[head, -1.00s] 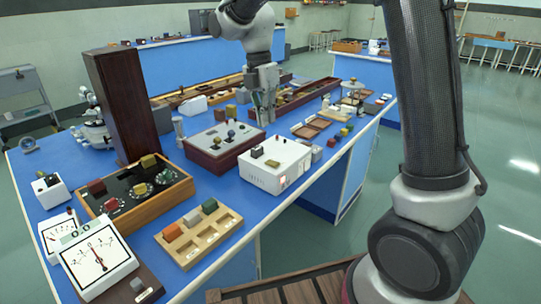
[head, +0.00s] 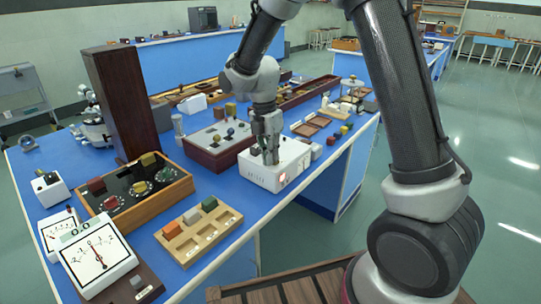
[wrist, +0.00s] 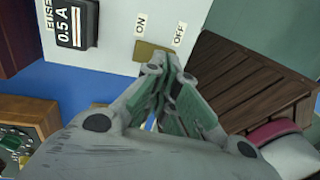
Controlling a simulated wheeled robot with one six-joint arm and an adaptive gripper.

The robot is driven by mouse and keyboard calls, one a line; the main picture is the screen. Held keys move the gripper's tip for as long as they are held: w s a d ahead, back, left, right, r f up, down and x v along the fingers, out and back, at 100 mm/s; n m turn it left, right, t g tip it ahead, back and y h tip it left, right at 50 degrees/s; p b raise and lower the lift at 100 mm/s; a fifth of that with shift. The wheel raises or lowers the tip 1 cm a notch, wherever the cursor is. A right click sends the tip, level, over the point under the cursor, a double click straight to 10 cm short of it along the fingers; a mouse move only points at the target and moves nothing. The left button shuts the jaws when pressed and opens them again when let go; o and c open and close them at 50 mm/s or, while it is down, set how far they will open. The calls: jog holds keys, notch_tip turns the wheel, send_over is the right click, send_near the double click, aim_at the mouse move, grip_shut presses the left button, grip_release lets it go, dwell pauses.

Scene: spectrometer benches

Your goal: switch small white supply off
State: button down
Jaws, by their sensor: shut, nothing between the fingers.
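The small white supply (head: 262,179) stands near the bench's front edge in the head view. Its white top also shows in the wrist view (wrist: 118,38), with a black fuse block (wrist: 76,22) marked 0.5 A. A brass-coloured switch plate (wrist: 146,50) lies by the ON and OFF labels. My gripper (head: 268,160) is shut and points down over the supply's top. In the wrist view its fingertips (wrist: 168,58) are at the plate's OFF-side end and hide part of it. I cannot tell whether they touch, and the switch lever is hidden.
A dark box with knobs (head: 212,150) stands left of the supply. A wooden tray with coloured blocks (head: 190,252) and an analogue meter (head: 98,252) are at the front left. A slatted wooden surface (head: 300,288) is below the bench edge.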

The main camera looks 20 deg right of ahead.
jog(key=shift+s+d+f, duration=0.1)
jog(key=shift+s+f, duration=0.1)
jog(key=shift+f, duration=0.2)
jog(key=shift+w, duration=0.1)
jog(key=shift+w+a+r, duration=0.2)
jog(key=shift+w+a, duration=0.3)
jog(key=shift+w, duration=0.15)
notch_tip(320, 180, up, 14)
jog(key=w+a, duration=0.1)
jog(key=shift+w, duration=0.3)
